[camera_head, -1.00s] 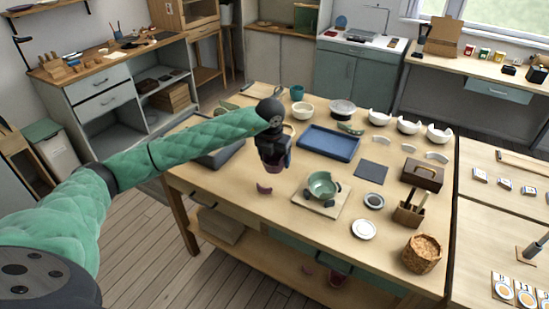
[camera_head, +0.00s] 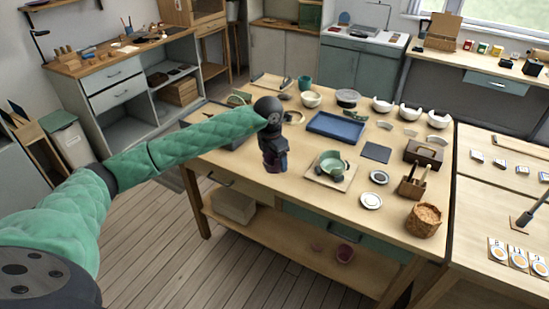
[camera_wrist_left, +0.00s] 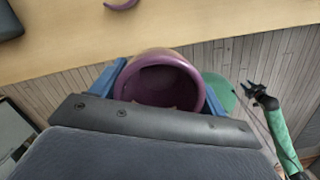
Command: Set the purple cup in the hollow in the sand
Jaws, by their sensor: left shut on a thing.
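My left gripper (camera_head: 274,158) is shut on the purple cup (camera_wrist_left: 165,80). In the left wrist view the cup sits between two blue fingers, its open mouth facing the camera. In the head view the cup (camera_head: 277,164) is mostly hidden by the gripper, near the table's front edge. My right gripper (camera_wrist_left: 258,95) shows small in the wrist view; its jaws are unclear. I cannot make out the sand or its hollow; my left arm covers much of a dark grey tray (camera_head: 238,143) at the table's left.
A curved purple piece (camera_wrist_left: 121,4) lies on the table.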

